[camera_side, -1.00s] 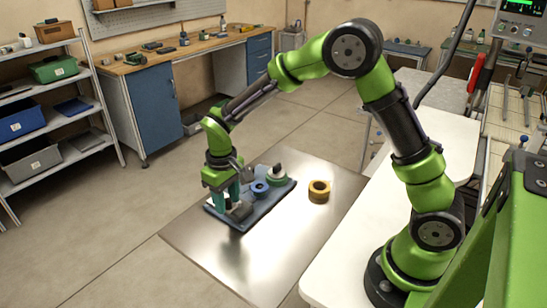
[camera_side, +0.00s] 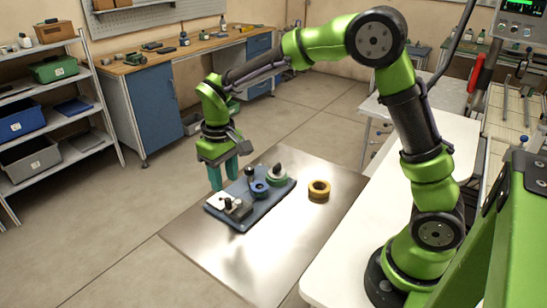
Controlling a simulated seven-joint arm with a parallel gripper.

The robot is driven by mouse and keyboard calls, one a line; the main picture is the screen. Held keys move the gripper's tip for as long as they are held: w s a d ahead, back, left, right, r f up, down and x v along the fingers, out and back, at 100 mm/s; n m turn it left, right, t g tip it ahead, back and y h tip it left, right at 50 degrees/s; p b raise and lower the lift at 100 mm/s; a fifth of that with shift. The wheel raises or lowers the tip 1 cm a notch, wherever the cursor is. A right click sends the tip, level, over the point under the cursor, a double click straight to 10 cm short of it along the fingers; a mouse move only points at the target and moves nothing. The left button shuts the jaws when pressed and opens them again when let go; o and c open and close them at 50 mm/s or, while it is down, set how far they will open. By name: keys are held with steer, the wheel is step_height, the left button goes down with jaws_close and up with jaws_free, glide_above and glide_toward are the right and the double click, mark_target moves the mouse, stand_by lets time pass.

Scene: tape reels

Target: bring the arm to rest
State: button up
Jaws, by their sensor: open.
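My gripper (camera_side: 223,173) is open and empty, with its two teal fingers pointing down. It hangs above the left back edge of a blue base (camera_side: 230,219), seemingly apart from it. On the base are a blue tape reel (camera_side: 259,188) by a dark post, a green and white reel (camera_side: 276,174) at the back, and a small grey-and-black fitting (camera_side: 236,208) at the front. A yellow-brown tape reel (camera_side: 319,190) lies flat on the metal sheet to the right of the base.
The metal sheet (camera_side: 215,254) is bare in front of the base. A white table (camera_side: 340,270) stands at the right under my arm's base. A shelf rack (camera_side: 60,130) and a workbench (camera_side: 155,100) stand farther back at left, with open floor between.

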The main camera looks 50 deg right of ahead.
steer(key=s+d+r+m+t+y, duration=0.1)
steer(key=s+d+r+m+t, duration=0.1)
steer(key=s+r, duration=0.4)
steer(key=s+d+r+m+t+y, duration=0.1)
steer(key=s+r+t, duration=0.4)
steer(key=s, duration=0.8)
steer(key=shift+s+d+r+m, duration=0.25)
steer(key=shift+d+r+m, duration=0.15)
steer(key=shift+r+m, duration=0.1)
